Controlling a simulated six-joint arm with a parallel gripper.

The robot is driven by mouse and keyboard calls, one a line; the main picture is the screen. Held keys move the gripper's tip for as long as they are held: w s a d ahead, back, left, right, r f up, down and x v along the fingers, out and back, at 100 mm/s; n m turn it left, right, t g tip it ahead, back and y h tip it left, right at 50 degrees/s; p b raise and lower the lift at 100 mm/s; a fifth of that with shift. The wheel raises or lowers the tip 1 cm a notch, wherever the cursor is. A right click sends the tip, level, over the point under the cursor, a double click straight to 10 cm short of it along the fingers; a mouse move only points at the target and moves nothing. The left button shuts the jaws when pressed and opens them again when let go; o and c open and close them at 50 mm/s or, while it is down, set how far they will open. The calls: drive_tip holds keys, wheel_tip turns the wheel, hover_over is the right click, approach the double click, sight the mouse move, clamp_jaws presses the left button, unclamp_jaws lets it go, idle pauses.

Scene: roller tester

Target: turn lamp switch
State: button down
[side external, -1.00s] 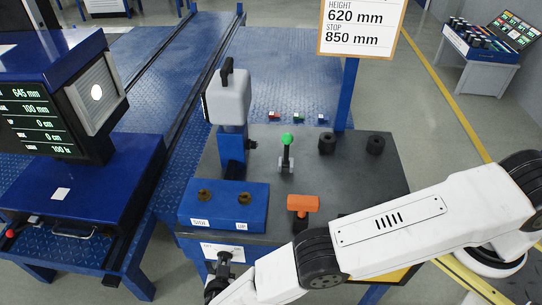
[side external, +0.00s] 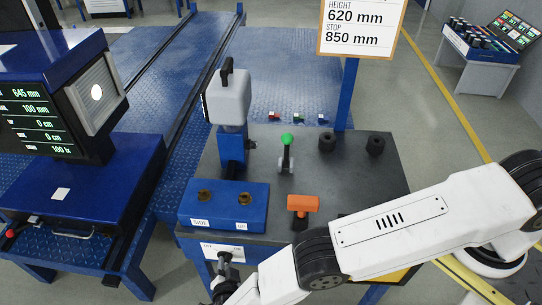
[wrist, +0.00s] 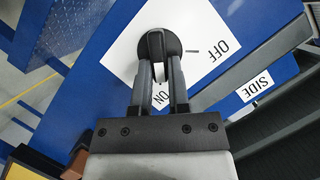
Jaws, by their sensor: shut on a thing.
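The lamp switch is a black round knob (wrist: 157,44) with a raised grip bar, on a white plate (wrist: 118,38) marked OFF and ON. In the wrist view my gripper (wrist: 158,70) has its two dark fingers on either side of the bar, shut on it. The bar lies along the fingers, its near end toward the ON mark; the fingers partly hide that mark. In the side external view the knob (side external: 224,257) is on the front of the table below the blue box, with my gripper (side external: 224,275) at it, seen small and partly hidden by my arm.
The blue box (side external: 252,208) with SIDE and UP labels stands just above the switch. An orange-handled part (side external: 303,203), a green-topped lever (side external: 286,150) and a white lamp head (side external: 228,97) stand on the dark tabletop (side external: 345,180). A screen unit (side external: 45,95) stands left.

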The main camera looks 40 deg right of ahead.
drive_tip(key=shift+s+f+m, duration=0.1)
drive_tip(key=shift+m, duration=0.3)
drive_tip(key=shift+y, duration=0.3)
drive_tip(key=c, duration=0.6)
unclamp_jaws()
drive_tip(key=shift+t, duration=0.3)
drive_tip(key=s+a+r, duration=0.2)
drive_tip(key=s+r, duration=0.2)
drive_tip(key=r, duration=0.4)
drive_tip(key=shift+a+r, duration=0.15)
drive_tip(key=shift+r, duration=0.05)
drive_tip(key=shift+s, duration=0.1)
